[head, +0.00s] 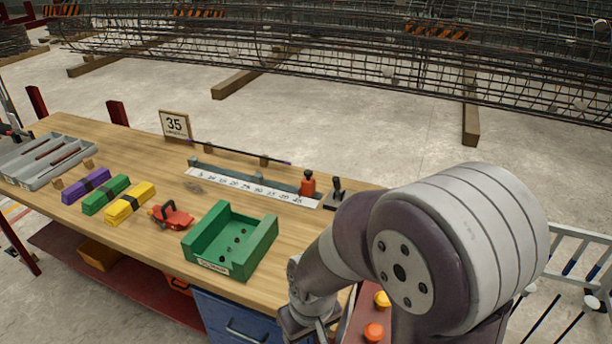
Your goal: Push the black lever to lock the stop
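The black lever (335,190) stands at the right end of the ruler rail, near the table's right edge. The red stop (308,184) sits on the rail just left of the lever. The white numbered scale (250,187) runs along the rail. My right arm comes in from the right and hangs in front of the table's right end. My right gripper (308,328) is low at the bottom edge, well below the lever and apart from it; its fingers are mostly cut off.
A green open box (212,233), a red tool (171,215) and purple, green and yellow bundles lie on the wooden table. A sign reading 35 (174,125) and a thin dark rod (240,152) are at the back. A grey tray (25,173) is at left.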

